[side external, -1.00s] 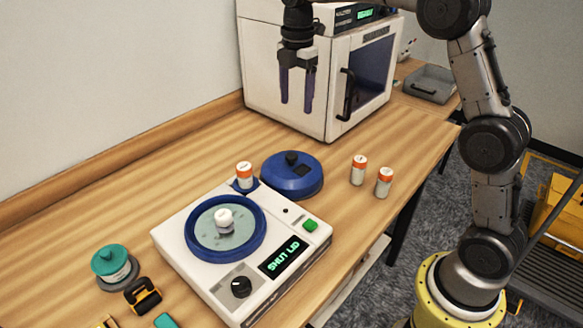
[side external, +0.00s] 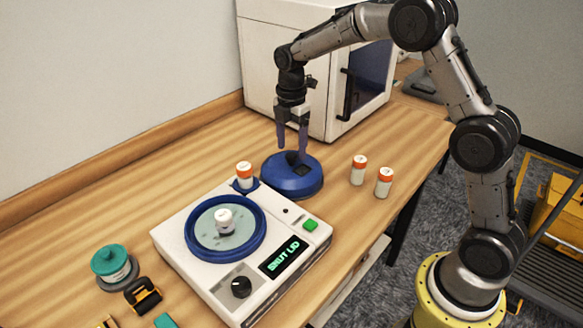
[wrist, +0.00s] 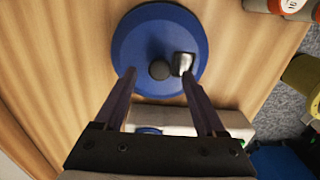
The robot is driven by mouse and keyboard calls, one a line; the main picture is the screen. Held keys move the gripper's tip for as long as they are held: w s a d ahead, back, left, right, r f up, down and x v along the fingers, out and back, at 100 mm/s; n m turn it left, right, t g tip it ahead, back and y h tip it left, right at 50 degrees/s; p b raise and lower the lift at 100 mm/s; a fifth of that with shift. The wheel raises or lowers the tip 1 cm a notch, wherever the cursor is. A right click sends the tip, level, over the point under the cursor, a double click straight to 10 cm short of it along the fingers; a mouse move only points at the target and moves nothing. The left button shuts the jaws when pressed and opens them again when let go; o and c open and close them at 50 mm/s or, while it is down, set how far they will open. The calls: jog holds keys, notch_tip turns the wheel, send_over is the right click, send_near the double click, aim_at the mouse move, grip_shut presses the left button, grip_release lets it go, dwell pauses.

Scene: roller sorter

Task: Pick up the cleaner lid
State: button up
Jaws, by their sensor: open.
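The cleaner lid is a round blue lid (side external: 292,183) with a dark knob on top. It lies on the wooden table behind the white machine. In the wrist view the blue lid (wrist: 138,38) shows its dark round knob (wrist: 160,70) and a grey patch beside it. My gripper (side external: 292,155) is over the lid, pointing down, with its fingers apart on either side of the knob. In the wrist view my gripper (wrist: 158,73) is open, with the knob between the fingertips in the picture. Whether the fingers touch the lid cannot be told.
The white cleaner machine (side external: 190,272) has an open round bowl and a display reading "SHUT LID". An orange-capped bottle (side external: 244,174) stands at its back corner. Two similar bottles (side external: 359,170) stand right of the lid. A large white cabinet (side external: 262,70) stands behind.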

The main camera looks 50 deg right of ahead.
jog(key=shift+f, duration=1.05)
grip_shut()
dwell(0.6)
